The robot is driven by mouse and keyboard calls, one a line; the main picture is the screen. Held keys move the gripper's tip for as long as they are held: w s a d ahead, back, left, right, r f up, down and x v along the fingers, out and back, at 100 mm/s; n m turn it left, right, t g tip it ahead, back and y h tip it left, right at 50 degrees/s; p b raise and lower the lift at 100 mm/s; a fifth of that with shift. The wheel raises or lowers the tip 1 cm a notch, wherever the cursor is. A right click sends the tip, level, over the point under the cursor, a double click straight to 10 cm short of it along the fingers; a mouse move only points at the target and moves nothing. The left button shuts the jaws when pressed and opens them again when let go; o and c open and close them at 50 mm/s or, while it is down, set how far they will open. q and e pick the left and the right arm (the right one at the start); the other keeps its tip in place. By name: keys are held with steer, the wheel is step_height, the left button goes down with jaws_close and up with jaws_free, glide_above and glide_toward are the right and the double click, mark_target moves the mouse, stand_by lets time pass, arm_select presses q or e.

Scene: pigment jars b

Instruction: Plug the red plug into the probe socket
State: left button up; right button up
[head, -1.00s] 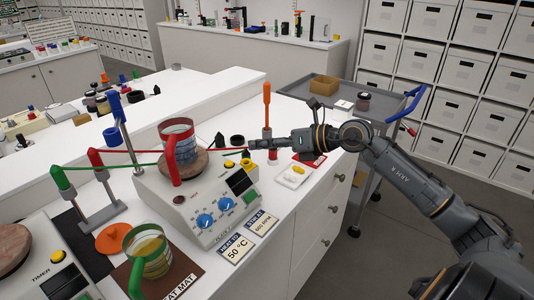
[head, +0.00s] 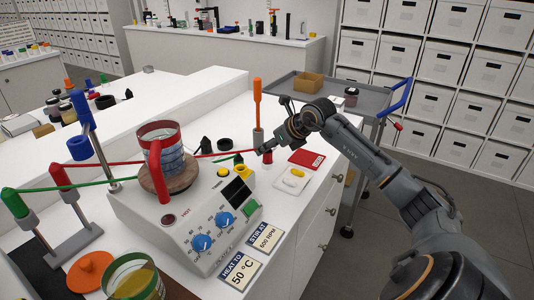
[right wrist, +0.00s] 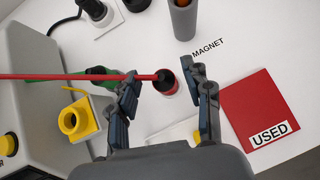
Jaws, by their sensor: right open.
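The red plug (right wrist: 168,87) is a short red cylinder with a dark top, standing on the bench with the red cable running to it from the left. It also shows in the head view (head: 267,158), partly hidden under my right gripper (head: 264,150). In the right wrist view my right gripper (right wrist: 162,88) is open, with one finger on each side of the plug; I cannot tell whether either touches it. My left gripper is out of view.
A green plug (right wrist: 97,73) lies behind the red cable. A grey holder (right wrist: 183,20) stands near the MAGNET label, and a red USED mat (right wrist: 260,110) lies to the right. The hotplate instrument (head: 190,215) carries a red-collared beaker (head: 165,150).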

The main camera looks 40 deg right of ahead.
steer(key=shift+p+x, duration=0.4)
steer(key=shift+x, duration=0.5)
steer(key=x, duration=0.3)
steer(key=shift+w+f+p, duration=0.1)
steer(key=shift+f+p, duration=0.25)
steer(key=shift+p, duration=0.05)
steer(key=shift+w+f, duration=0.1)
steer(key=shift+w, duration=0.05)
jaws_close()
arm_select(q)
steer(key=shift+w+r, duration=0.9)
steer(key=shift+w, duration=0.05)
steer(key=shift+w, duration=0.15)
